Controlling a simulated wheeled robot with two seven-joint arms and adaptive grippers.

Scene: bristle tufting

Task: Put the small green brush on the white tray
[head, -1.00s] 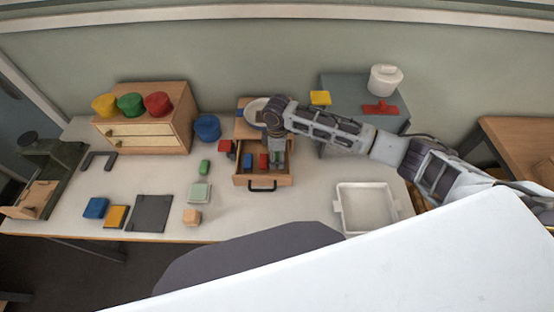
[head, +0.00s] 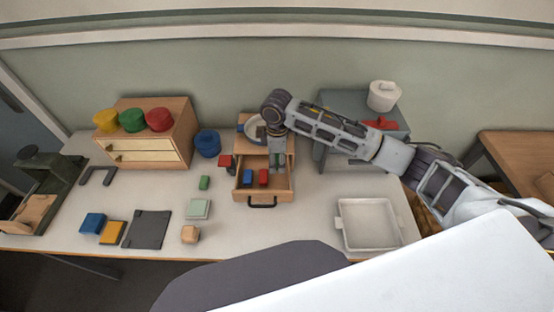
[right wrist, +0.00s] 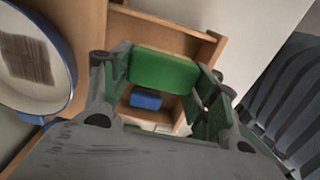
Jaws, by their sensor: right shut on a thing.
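My right gripper (head: 277,160) is above the open drawer (head: 263,195) of the small wooden cabinet. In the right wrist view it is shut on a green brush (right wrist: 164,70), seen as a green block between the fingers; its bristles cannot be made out. A blue brush (head: 248,177) and a red brush (head: 263,177) lie in the drawer below; the blue one also shows in the right wrist view (right wrist: 146,99). The white tray (head: 370,228) is empty at the table's right front. My left gripper is not in view.
A small green block (head: 204,183) and a pale green block (head: 198,209) lie left of the drawer. A grey box (head: 335,103) with a white pot (head: 383,96) stands behind my arm. The table between drawer and tray is clear.

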